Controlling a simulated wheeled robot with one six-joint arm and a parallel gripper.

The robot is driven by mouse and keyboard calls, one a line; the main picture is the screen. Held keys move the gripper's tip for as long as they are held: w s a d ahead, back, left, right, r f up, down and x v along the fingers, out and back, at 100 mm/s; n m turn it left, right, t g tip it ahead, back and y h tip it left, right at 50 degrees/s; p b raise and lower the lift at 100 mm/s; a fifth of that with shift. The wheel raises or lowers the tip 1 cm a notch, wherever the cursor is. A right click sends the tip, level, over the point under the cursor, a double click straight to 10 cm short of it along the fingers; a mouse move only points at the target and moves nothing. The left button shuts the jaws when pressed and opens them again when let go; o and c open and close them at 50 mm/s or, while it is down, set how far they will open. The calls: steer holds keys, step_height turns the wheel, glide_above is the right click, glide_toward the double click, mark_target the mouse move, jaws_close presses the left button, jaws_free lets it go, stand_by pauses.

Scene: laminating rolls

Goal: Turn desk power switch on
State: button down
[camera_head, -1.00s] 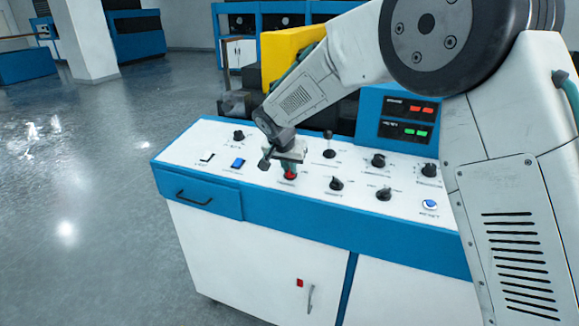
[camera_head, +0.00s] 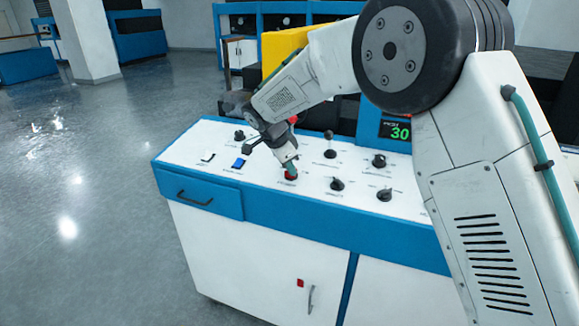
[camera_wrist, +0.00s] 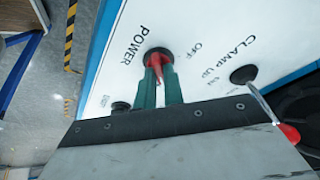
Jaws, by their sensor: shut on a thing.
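The red power switch (camera_head: 291,176) sits on the white top of the blue-edged control desk. In the wrist view the red switch (camera_wrist: 160,66) has a black round base next to the printed word POWER, with OFF printed to its right. My gripper (camera_head: 289,168) reaches down onto it from above. In the wrist view my gripper's two green fingers (camera_wrist: 159,88) are shut on the switch, one on each side. The switch's exact pointing is partly hidden by the fingers. A green display (camera_head: 400,133) on the desk's raised panel reads 30.
A lever (camera_wrist: 262,102) with a red tip stands near the CLAMP UP label, close to my gripper. A blue button (camera_head: 239,163) is left of the switch. Black knobs (camera_head: 337,184) are to its right. My arm hides the desk's right end.

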steer(key=shift+s+f+m, duration=0.1)
steer(key=shift+f+m, duration=0.05)
steer(key=shift+m, duration=0.15)
steer(key=c, duration=1.5)
jaws_free()
steer(key=v, duration=0.8)
steer(key=shift+w, duration=0.2)
